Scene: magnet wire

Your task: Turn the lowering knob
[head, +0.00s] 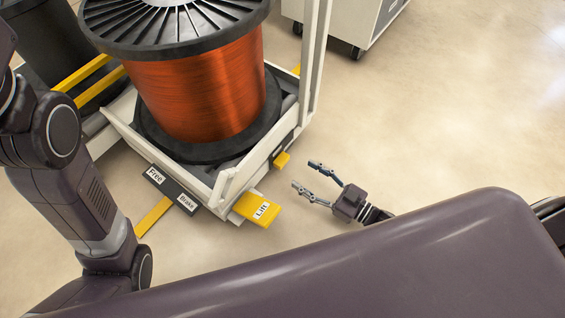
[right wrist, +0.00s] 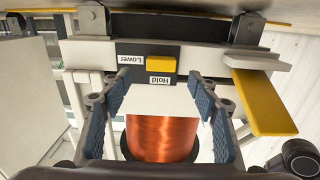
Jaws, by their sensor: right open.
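The lowering knob (head: 282,160) is a small yellow block on the side of the white spool cart, just above the floor in the head view. In the right wrist view, the yellow knob (right wrist: 162,64) sits on a dark plate with "Lower" and "Hold" labels, which appear upside down. My right gripper (head: 305,176) is open and empty, to the right of the knob, with a gap between them. In the right wrist view, its blue-padded fingers (right wrist: 160,88) stand on either side below the knob. My left arm shows at the left; its gripper is not visible.
The yellow Lift pedal (head: 260,208) sticks out near my right gripper; it also shows in the right wrist view (right wrist: 262,100). A Free/Brake plate (head: 172,190) is at the cart's front. The cart carries a copper wire spool (head: 205,90). Floor at the right is clear.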

